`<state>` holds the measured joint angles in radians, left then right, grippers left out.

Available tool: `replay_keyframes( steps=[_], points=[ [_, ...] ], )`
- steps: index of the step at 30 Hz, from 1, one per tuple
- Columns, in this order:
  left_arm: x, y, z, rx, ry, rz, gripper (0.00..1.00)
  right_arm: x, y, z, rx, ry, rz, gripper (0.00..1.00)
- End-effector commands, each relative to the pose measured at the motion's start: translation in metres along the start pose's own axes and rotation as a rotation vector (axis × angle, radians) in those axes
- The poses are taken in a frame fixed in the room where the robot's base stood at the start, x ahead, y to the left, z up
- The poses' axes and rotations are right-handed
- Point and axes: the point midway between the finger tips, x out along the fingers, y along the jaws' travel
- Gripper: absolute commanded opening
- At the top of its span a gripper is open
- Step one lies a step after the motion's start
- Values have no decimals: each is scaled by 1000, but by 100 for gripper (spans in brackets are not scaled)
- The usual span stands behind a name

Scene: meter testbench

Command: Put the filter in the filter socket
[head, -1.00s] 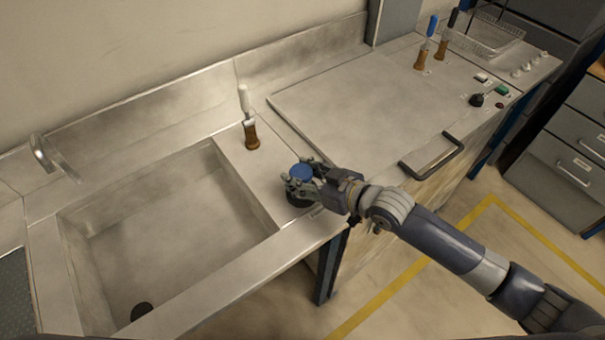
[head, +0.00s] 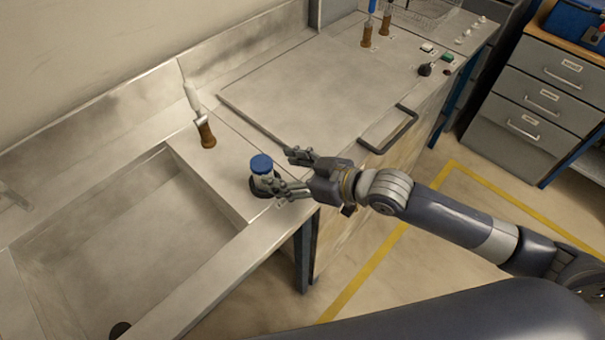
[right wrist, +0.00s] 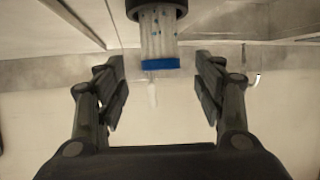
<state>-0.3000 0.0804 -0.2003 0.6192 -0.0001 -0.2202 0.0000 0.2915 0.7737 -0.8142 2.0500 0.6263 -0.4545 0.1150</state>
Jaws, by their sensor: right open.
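The filter (head: 262,170) is a clear cylinder with a blue cap. It stands upright in the dark round filter socket (head: 257,193) on the steel counter, right of the sink. My right gripper (head: 289,173) is open beside it on the right, with its fingers pointing at it. In the right wrist view the filter (right wrist: 158,35) appears upside down, centred between the spread fingers (right wrist: 160,80), with clear gaps on both sides. The socket shows there as a dark ring (right wrist: 157,9). How deep the filter sits cannot be told. My left gripper is not in view.
The sink (head: 110,250) lies to the left. A white bottle-like tool in a brown holder (head: 206,132) stands behind the filter. A flat lid (head: 310,85) with a dark handle (head: 390,132) lies to the right. Drawers (head: 535,95) stand farther right.

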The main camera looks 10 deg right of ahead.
Motion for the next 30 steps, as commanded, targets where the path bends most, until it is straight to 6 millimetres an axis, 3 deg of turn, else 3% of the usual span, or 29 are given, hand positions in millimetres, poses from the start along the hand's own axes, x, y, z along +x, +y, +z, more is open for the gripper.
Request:
replay_keyframes(
  steps=[4,10,30],
  points=[
    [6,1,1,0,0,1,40,-27,0,2,-2,-3,-1,63],
    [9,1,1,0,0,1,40,-48,0,1,1,-1,0,63],
    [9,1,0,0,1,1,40,-53,-1,0,2,-1,0,63]
  ],
)
